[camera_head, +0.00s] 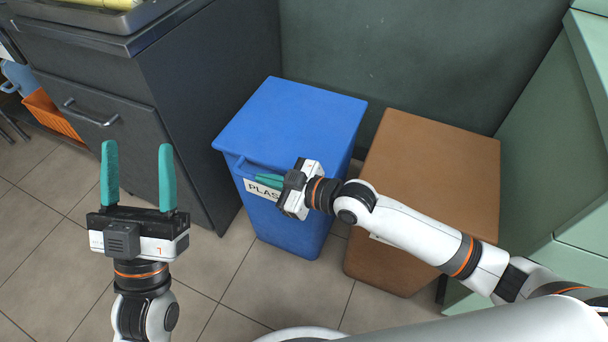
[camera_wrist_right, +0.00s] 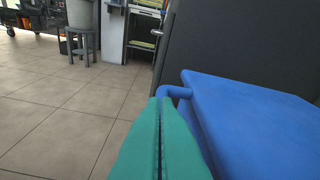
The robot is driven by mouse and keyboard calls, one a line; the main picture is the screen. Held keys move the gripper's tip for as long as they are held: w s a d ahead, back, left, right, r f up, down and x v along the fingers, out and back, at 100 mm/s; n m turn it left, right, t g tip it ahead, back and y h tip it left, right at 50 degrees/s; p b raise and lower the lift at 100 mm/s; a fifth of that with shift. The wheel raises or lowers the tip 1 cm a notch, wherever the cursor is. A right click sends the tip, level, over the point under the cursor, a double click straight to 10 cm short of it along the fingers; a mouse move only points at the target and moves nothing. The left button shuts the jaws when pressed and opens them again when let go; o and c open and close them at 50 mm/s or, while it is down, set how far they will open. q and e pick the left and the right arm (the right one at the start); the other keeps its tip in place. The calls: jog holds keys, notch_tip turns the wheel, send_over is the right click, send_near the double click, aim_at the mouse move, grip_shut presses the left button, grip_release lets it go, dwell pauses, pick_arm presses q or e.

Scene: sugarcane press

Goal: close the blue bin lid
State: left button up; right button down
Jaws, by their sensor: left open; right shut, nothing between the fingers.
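The blue bin (camera_head: 282,232) stands on the floor against the dark green wall, with a white label starting "PLAS" on its front. Its blue lid (camera_head: 292,112) lies flat over the top and looks shut. A blue handle (camera_head: 243,165) runs along the lid's front edge. My right gripper (camera_head: 262,182) is shut and empty just in front of the bin's front, under the handle and over the label. In the right wrist view its teal fingers (camera_wrist_right: 160,140) are pressed together beside the lid (camera_wrist_right: 250,120), close to the handle (camera_wrist_right: 178,92). Whether they touch cannot be told. My left gripper (camera_head: 138,175) is open and empty, left of the bin.
A brown bin (camera_head: 430,170) stands right of the blue bin, partly behind my right arm. A dark cabinet (camera_head: 190,100) with a drawer handle stands to the left. Light green furniture (camera_head: 555,150) is at the right. Tiled floor is clear in front.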

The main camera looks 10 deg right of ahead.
pick_arm(q)
notch_tip(320, 180, down, 18)
jog(key=a+g+y+p, duration=0.2)
jog(key=g+y+p, duration=0.3)
jog(key=g, duration=0.9)
jog(key=shift+w+a+f+n+g, duration=0.15)
jog(key=shift+w+a+n+g, duration=0.15)
pick_arm(e)
jog(key=s+d+r, duration=0.6)
jog(key=d, duration=0.1)
jog(key=shift+d, duration=0.15)
